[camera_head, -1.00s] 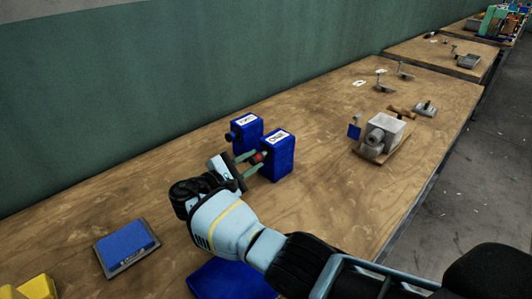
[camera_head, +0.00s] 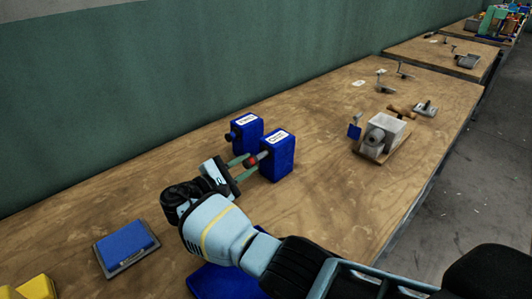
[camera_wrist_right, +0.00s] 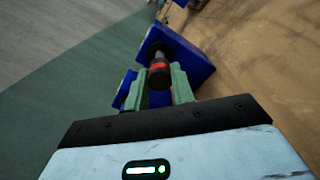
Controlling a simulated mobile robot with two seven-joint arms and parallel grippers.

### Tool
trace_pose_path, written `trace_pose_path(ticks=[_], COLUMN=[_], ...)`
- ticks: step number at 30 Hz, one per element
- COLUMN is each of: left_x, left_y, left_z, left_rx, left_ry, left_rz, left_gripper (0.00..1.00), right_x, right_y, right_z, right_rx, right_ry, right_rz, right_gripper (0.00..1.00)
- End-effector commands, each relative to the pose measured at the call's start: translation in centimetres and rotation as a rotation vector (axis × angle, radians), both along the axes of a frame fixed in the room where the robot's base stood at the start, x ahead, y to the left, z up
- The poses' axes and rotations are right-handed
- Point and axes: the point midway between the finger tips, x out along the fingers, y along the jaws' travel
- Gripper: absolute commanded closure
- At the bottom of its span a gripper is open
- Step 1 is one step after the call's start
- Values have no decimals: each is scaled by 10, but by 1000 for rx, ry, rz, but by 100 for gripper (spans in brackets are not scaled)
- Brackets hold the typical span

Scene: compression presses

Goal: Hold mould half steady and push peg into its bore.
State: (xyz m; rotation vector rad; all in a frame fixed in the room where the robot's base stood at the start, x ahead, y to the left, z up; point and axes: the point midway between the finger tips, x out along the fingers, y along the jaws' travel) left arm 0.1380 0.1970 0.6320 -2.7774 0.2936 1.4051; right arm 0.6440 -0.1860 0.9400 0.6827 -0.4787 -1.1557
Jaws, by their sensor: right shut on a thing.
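Two blue blocks with white labels, which look like the mould halves, stand upright on the wooden bench: a nearer one (camera_head: 279,163) and one behind it (camera_head: 249,137). A peg (camera_head: 252,161) with a red band and a grey shaft points at the nearer block's left face. In the right wrist view the peg (camera_wrist_right: 160,68) stands between my green fingertips, its dark end towards me. My right gripper (camera_head: 241,166) is shut on the peg. Whether the shaft's tip is inside the bore cannot be told. My left gripper is not in view.
A dark knob (camera_head: 231,136) sticks out of the rear block. A blue pad on a grey plate (camera_head: 125,243) lies at left. Yellow blocks (camera_head: 38,287) are at bottom left. A grey device on a wooden base (camera_head: 384,137) stands at right. Bench around the blocks is mostly clear.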

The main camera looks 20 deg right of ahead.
Motion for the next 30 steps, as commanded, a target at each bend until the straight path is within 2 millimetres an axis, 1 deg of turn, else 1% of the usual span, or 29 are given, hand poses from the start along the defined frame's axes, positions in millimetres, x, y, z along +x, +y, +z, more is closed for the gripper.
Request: trace_pose_path(ticks=[11,20,30], left_x=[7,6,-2], left_y=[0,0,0], left_z=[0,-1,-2], left_rx=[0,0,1], left_ry=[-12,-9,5], left_rz=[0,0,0], left_gripper=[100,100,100], right_x=[-3,-5,-6], right_y=[8,14,16], right_z=[1,1,1], right_rx=[0,0,-1], right_ry=[-1,-1,-1], right_rz=[1,1,0], right_gripper=[99,99,99])
